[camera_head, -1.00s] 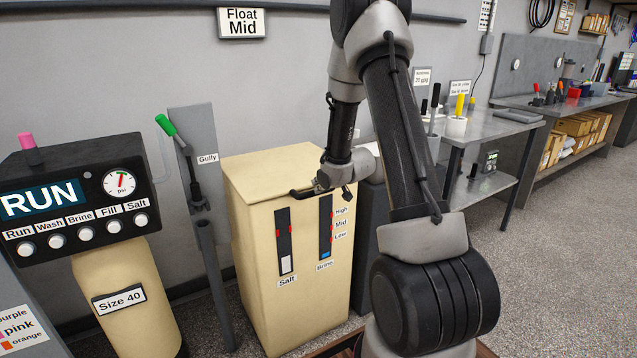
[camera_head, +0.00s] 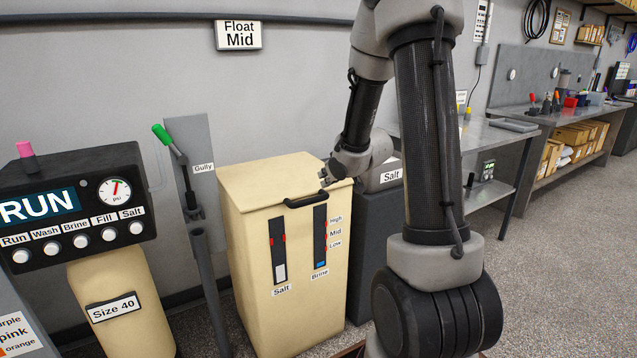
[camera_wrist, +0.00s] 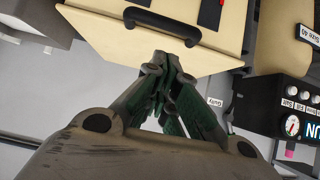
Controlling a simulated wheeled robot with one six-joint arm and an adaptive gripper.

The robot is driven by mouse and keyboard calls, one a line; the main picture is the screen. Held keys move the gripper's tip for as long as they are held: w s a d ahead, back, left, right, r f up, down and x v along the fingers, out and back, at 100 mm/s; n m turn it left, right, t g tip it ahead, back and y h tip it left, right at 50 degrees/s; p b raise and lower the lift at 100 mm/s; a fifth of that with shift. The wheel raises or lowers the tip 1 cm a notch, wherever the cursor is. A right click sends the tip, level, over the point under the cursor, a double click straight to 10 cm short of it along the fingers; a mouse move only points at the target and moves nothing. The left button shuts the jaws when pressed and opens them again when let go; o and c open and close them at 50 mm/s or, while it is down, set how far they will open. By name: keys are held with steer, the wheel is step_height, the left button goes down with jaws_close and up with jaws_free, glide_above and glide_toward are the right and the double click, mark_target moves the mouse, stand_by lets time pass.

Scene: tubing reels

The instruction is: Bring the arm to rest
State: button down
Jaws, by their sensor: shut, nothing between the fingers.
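My gripper (camera_head: 327,179) is at the front top edge of the cream brine cabinet (camera_head: 240,225), just behind and above the right end of its black handle (camera_head: 305,199). In the wrist view my gripper (camera_wrist: 168,66) has its fingers drawn together with nothing between them. The handle (camera_wrist: 162,24) lies just beyond the fingertips there, and I see no grip on it. Whether the fingers touch the lid, I cannot tell. My arm rises at the right of the head view and hides part of the bench behind.
To the left are a grey post with a green-tipped lever (camera_head: 163,134) and a black control panel reading RUN (camera_head: 75,205). A metal bench (camera_head: 480,145) stands behind my arm. Open floor (camera_head: 560,260) lies to the right.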

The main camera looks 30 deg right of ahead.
steer(key=s+d+f+m+g+h, duration=0.1)
steer(key=s+d+f+g, duration=0.15)
steer(key=s, duration=0.45)
steer(key=s+d+f+g+h, duration=0.15)
steer(key=s+g, duration=0.25)
steer(key=s, duration=0.4)
steer(key=s+a+r+y, duration=0.1)
steer(key=s+a+r, duration=0.5)
steer(key=s+r, duration=0.2)
steer(key=s+a+r+y, duration=0.1)
steer(key=s+a+r, duration=0.5)
steer(key=s+r, duration=0.2)
steer(key=shift+s+a+r+n, duration=0.2)
steer(key=shift+s+n, duration=0.1)
steer(key=shift+s, duration=0.6)
